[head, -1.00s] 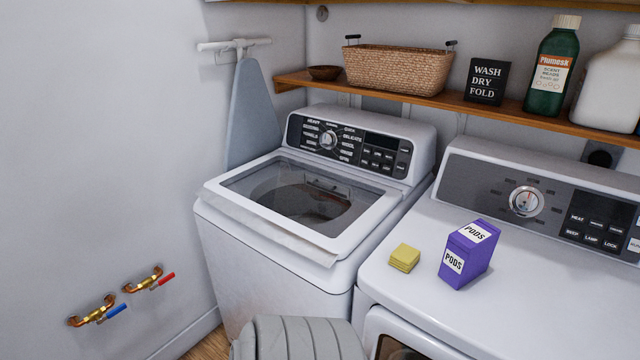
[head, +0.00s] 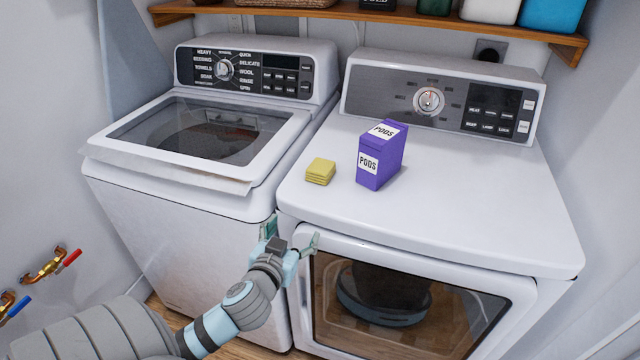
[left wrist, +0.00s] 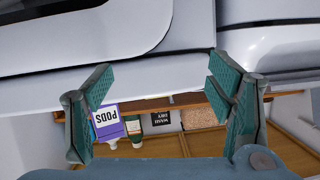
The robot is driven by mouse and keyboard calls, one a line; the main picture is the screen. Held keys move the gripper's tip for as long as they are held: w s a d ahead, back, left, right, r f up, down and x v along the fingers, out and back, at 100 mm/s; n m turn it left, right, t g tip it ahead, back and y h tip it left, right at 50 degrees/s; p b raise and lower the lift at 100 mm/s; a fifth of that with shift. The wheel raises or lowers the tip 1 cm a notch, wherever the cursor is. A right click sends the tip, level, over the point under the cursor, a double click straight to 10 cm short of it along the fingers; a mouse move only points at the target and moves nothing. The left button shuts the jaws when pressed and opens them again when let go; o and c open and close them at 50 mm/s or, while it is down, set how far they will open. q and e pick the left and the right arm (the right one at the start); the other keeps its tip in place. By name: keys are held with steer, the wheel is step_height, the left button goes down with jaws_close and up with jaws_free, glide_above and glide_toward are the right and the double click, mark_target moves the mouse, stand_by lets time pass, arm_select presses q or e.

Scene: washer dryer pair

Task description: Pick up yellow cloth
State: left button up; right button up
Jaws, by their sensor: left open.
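The yellow cloth (head: 320,171) is a small folded stack lying on top of the dryer (head: 450,215), near its left front edge. My left gripper (head: 292,232) is open and empty at the dryer's front left corner, in front of the cloth and apart from it. In the left wrist view my left gripper's teal fingers (left wrist: 165,88) are spread wide with nothing held between them. I cannot make out the cloth clearly in that view. My right gripper is not in view.
A purple PODS box (head: 381,155) stands just right of the cloth; it also shows in the left wrist view (left wrist: 107,120). The washer (head: 190,195) stands to the left, its lid shut. A wooden shelf (head: 330,12) runs above. The dryer top's right side is clear.

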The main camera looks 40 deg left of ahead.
mark_target(316, 174)
arm_select(q)
step_height(316, 174, up, 8)
steer(key=w+t, duration=0.2)
steer(key=t, duration=0.1)
steer(key=x, duration=0.4)
steer(key=f+x, duration=0.1)
steer(key=x, duration=0.4)
steer(key=b+x, duration=0.1)
steer(key=x, duration=0.3)
steer(key=shift+w+a+f, duration=0.1)
steer(key=shift+w+f, duration=0.05)
steer(key=c, duration=1.3)
